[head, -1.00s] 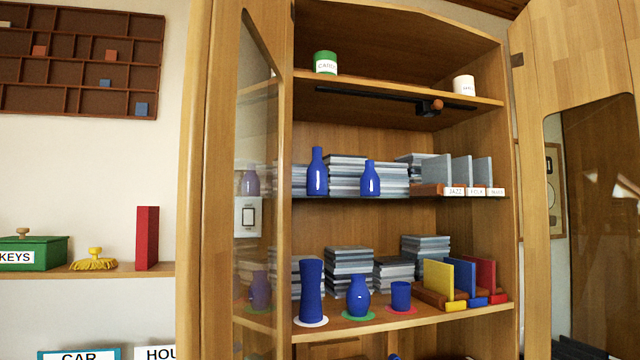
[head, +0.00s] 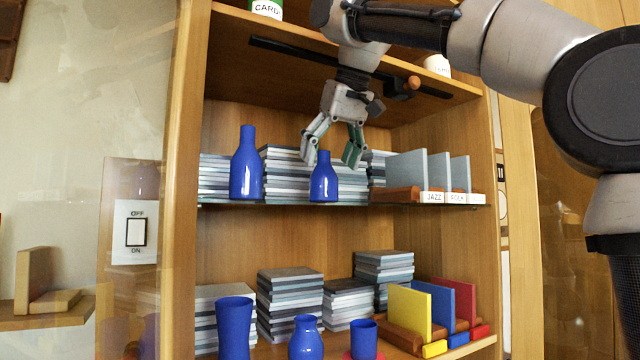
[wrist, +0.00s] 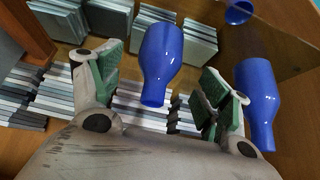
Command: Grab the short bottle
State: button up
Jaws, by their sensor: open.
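The short bottle (head: 323,183) is blue and stands upright on the middle shelf, to the right of a taller blue bottle (head: 246,170). My gripper (head: 332,155) is open and points down from above, with its fingertips at about the height of the short bottle's neck. In the wrist view the short bottle (wrist: 161,60) shows between the two spread fingers, its neck towards my gripper. I cannot tell whether any finger touches it. The taller bottle (wrist: 258,100) is outside the right finger in the wrist view.
Stacks of grey cases (head: 285,170) stand behind the bottles. Grey dividers with labels (head: 406,172) stand to the right. A dark rail with a knob (head: 413,82) runs under the top shelf, close to my arm. Blue vessels (head: 306,340) stand on the lower shelf.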

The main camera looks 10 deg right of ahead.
aim_at(323, 182)
jog(key=x, duration=0.6)
jog(key=shift+s+d+f, duration=0.1)
jog(key=shift+s, duration=0.05)
jog(key=c, duration=1.2)
